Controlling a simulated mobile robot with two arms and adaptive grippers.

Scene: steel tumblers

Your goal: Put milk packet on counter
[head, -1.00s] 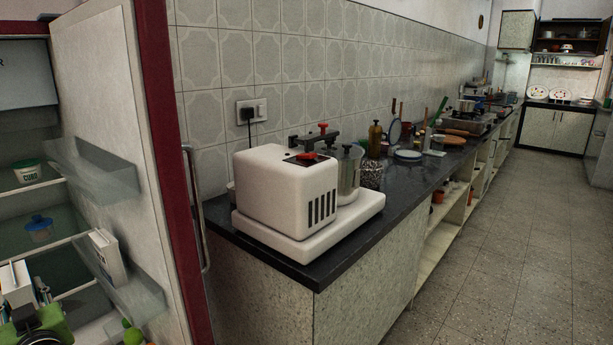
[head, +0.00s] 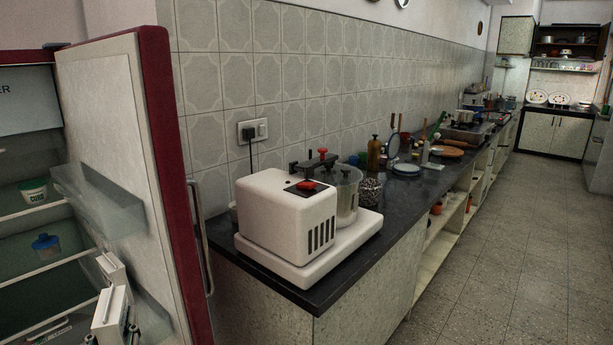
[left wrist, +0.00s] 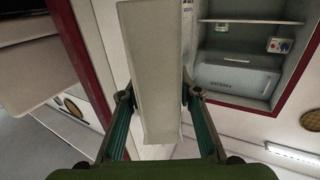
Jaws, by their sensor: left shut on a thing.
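The white milk packet (head: 104,316) is near the lower left of the head view, in front of the open fridge door. My left gripper (head: 127,326) is shut on it; the lower part of the gripper is cut off by the frame edge. In the left wrist view the packet (left wrist: 150,75) stands tall between the two fingers of the left gripper (left wrist: 155,108). The dark counter (head: 345,275) runs along the tiled wall, to the right of the packet and beyond the fridge door. My right gripper is not in view.
The open fridge door (head: 130,140) stands between the packet and the counter. A white mixer appliance (head: 285,220) fills the counter's near end. A narrow bare strip lies along the front edge; bottles and utensils stand farther back. Another white box (head: 112,268) sits on the door shelf.

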